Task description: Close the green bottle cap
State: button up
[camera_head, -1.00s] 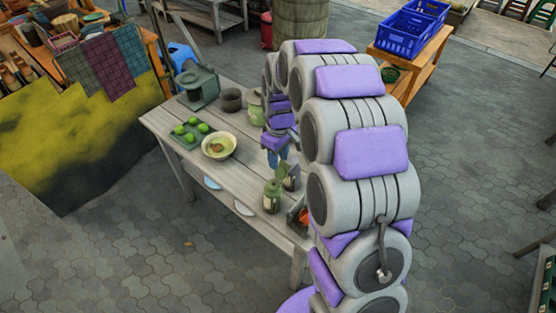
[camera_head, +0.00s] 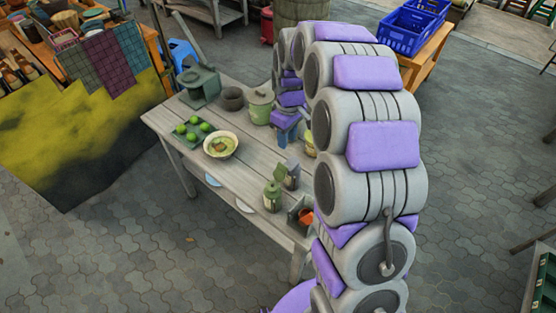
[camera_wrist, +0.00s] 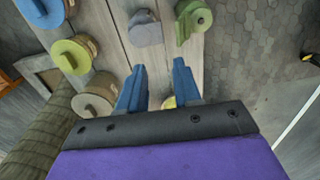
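The small green bottle (camera_head: 272,197) stands upright near the front edge of the wooden table, with a darker green top. In the wrist view the green bottle (camera_wrist: 187,27) is at the top, beyond my fingertips, with a round part at its right; I cannot tell whether its cap is shut. A grey bottle (camera_head: 292,177) stands just behind it, and it also shows in the wrist view (camera_wrist: 146,28). My gripper (camera_wrist: 158,66) is open and empty, its blue fingers apart. In the head view my gripper (camera_head: 287,132) is above the table behind both bottles.
The table holds a bowl (camera_head: 220,145), a tray of green fruit (camera_head: 180,137), a green canister (camera_head: 260,106) and a dark pot (camera_head: 232,98). An orange item (camera_head: 305,216) is at the front right corner. Several lidded jars, one olive (camera_wrist: 72,55), line the wrist view's left.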

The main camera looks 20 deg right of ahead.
jog(key=w+d+r+p, duration=0.1)
jog(key=d+r+p, duration=0.1)
jog(key=r, duration=0.3)
jog(key=w+d+r+p, duration=0.2)
jog(key=r+p, duration=0.1)
jog(key=r, duration=0.2)
jog(key=shift+w+d+r+p, duration=0.2)
jog(key=shift+w+d+p, duration=0.1)
jog(key=shift+d, duration=0.1)
dwell(0.6)
dwell(0.6)
notch_tip(320, 180, up, 17)
jog(key=p, duration=0.2)
jog(key=shift+w+d+p, duration=0.15)
jog(key=shift+d+p, duration=0.1)
jog(key=shift+p, duration=0.1)
jog(key=shift+r, duration=0.1)
